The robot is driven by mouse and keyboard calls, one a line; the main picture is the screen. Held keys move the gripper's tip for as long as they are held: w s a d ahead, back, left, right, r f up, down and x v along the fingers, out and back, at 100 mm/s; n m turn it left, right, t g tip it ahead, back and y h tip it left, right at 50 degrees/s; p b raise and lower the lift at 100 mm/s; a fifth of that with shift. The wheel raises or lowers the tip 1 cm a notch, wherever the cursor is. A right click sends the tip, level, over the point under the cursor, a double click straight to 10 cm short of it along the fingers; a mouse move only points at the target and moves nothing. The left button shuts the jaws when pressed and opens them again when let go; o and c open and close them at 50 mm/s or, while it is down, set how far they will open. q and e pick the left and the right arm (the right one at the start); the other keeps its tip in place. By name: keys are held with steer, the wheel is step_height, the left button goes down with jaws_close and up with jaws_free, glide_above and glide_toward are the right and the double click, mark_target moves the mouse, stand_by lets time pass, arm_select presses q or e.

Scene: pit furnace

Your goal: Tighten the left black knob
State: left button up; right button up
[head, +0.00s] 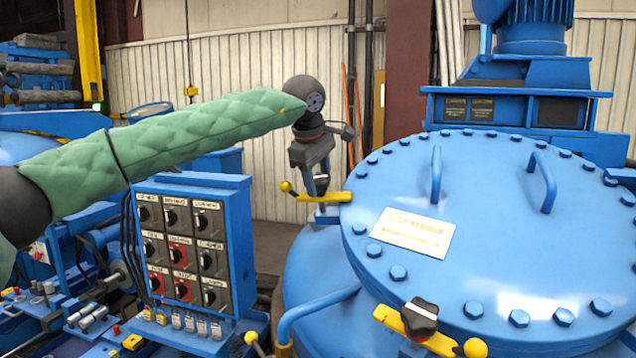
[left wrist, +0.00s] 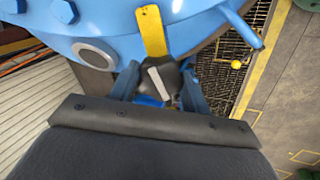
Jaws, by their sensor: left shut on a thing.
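My left gripper (head: 320,182) points down at the left edge of the round blue furnace lid (head: 478,255). It is shut on the left black knob (head: 320,181), which sits on a yellow clamp bar (head: 325,197); fingers hide much of the knob in the head view. In the left wrist view the left black knob (left wrist: 160,80) has a pale stripe and lies between the two blue fingers (left wrist: 159,88). A second black knob (head: 420,316), with a white stripe, sits on another yellow bar at the lid's front. My right gripper is not in view.
A control box (head: 190,250) with several black switches stands left of the furnace, below my left arm. Bolts ring the lid, and two blue handles (head: 436,175) rise from it. A blue pipe (head: 318,304) curves along the furnace's front left.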

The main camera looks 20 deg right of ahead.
arm_select(q)
steer(key=shift+r+m, duration=0.1)
steer(key=shift+m, duration=0.9)
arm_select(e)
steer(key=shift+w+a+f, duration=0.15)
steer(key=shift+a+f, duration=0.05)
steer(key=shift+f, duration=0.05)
arm_select(q)
steer(key=o, duration=1)
steer(key=b+v, duration=0.2)
steer(key=v, duration=0.4)
steer(key=shift+v, duration=0.85)
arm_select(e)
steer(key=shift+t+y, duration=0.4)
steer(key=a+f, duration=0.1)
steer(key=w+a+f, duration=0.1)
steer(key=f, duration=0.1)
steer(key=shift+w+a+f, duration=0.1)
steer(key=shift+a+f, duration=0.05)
arm_select(q)
steer(key=shift+w, duration=0.1)
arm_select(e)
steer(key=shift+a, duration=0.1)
